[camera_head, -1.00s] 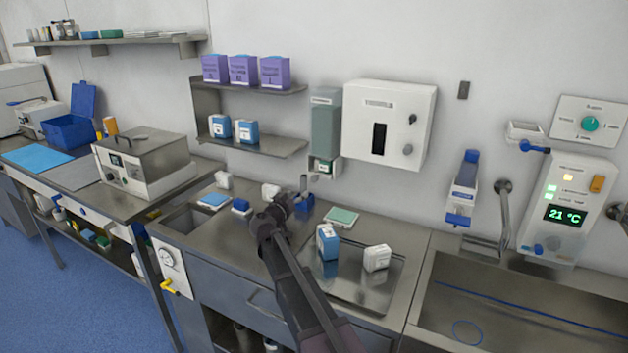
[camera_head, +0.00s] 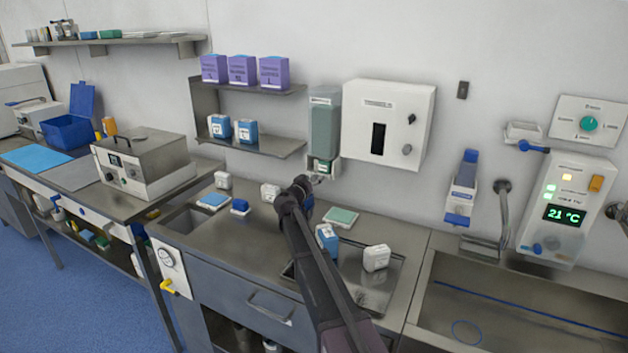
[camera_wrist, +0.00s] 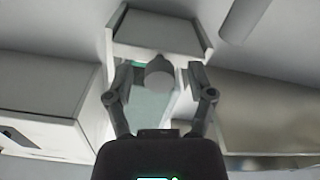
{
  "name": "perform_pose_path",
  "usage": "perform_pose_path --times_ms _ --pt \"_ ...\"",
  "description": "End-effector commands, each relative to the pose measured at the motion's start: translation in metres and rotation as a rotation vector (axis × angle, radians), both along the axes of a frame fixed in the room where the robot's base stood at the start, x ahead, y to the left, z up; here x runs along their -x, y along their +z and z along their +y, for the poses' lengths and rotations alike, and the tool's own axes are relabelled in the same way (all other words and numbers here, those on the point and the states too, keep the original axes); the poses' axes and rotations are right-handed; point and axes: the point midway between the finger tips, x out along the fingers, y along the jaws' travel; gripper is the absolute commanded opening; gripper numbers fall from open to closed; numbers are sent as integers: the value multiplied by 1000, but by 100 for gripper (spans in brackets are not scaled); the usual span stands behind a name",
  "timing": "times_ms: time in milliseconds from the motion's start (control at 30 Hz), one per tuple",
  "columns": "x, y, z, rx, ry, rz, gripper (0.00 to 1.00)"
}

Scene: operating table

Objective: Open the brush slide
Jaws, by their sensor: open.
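The wall dispenser (camera_head: 324,125) is a tall grey-green box with a pale lower part, which I take to be the brush slide (camera_head: 322,166). My gripper (camera_head: 316,180) is just below and in front of it in the head view, partly hidden by my wrist. In the wrist view my gripper (camera_wrist: 158,82) is open, with one finger on each side of a rounded grey knob (camera_wrist: 159,70). The pale slide housing (camera_wrist: 160,38) is just beyond the knob. I cannot tell whether the fingers touch the knob.
A white wall box (camera_head: 388,125) hangs close to the right of the dispenser. A metal shelf (camera_head: 255,140) with blue-white packs is on its left. Below, the steel counter (camera_head: 270,235) holds small packs, a green pad (camera_head: 341,217) and a tray (camera_head: 366,296).

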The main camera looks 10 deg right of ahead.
Motion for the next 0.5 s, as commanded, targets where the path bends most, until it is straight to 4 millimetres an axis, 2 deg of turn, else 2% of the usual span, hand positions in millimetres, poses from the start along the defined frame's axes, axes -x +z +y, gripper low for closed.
perform_pose_path --times_ms 333,367,500 --pt "-2 0 -1 0 0 0 70" --pt "-2 0 -1 0 0 0 67" --pt "-2 0 -1 0 1 0 26"
